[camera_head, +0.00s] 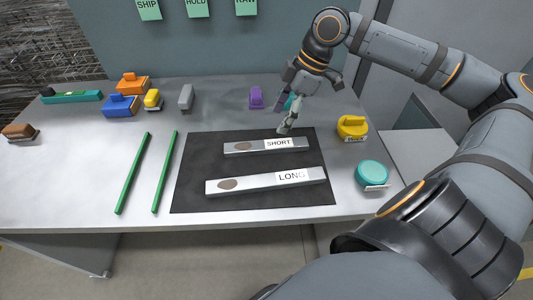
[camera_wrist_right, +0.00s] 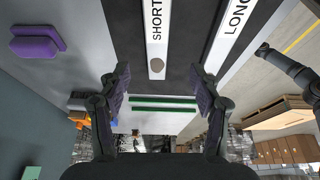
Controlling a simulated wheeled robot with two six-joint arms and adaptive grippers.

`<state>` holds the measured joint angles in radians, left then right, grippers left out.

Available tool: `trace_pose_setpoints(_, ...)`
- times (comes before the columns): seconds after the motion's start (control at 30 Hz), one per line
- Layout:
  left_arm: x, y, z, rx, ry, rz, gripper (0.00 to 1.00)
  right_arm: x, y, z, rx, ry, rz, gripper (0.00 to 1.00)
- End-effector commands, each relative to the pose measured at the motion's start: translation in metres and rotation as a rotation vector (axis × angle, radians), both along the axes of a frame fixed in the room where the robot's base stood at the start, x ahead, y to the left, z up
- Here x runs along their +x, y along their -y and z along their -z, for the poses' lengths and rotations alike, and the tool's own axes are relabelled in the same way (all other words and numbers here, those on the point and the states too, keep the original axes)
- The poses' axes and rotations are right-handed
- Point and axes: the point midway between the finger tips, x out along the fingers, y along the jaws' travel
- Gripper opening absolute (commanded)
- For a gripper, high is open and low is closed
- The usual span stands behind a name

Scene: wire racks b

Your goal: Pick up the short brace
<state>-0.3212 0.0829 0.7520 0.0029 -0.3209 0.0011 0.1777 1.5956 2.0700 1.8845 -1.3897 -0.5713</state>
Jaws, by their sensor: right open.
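The short brace (camera_head: 256,147), a pale grey bar with a brown oval spot and a white SHORT label, lies on the black mat (camera_head: 190,175). The long brace (camera_head: 250,183), labelled LONG, lies in front of it. My right gripper (camera_head: 287,121) is above the mat's back edge, behind the SHORT label. In the right wrist view my right gripper (camera_wrist_right: 160,82) is open and empty. There the short brace (camera_wrist_right: 156,62) shows between and beyond the fingers, and the long brace (camera_wrist_right: 222,45) is to the right. My left gripper is not in view.
Two green rods (camera_head: 133,172) lie left of the mat. A yellow knob-like item (camera_head: 352,125) and a teal round item (camera_head: 372,173) stand to its right. A purple block (camera_head: 256,98) and a grey block (camera_head: 186,97) stand behind. The table's left front is clear.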

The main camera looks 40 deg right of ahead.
Motion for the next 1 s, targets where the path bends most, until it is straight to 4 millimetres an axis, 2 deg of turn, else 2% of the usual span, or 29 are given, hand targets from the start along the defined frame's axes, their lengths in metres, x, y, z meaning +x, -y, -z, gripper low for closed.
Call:
trace_pose_setpoints(0.03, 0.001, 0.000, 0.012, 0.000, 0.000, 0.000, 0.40, 0.000, 0.001, 0.005, 0.000, 0.004, -0.001, 0.64)
trace_pose_setpoints(0.07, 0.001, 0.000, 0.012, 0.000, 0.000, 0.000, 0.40, 0.000, 0.001, 0.003, 0.003, 0.005, -0.002, 0.64)
trace_pose_setpoints(0.3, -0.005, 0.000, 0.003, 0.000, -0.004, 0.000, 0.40, 0.000, -0.001, -0.001, 0.012, 0.002, -0.006, 0.64)
trace_pose_setpoints(0.5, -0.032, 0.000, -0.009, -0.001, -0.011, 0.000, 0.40, 0.005, -0.011, 0.022, 0.018, 0.003, -0.004, 0.64)
trace_pose_setpoints(0.7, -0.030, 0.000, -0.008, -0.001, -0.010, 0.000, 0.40, 0.008, -0.016, 0.043, 0.012, 0.005, -0.004, 0.64)
trace_pose_setpoints(1.0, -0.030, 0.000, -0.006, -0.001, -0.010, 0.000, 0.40, 0.010, -0.018, 0.055, 0.011, 0.003, -0.002, 0.64)
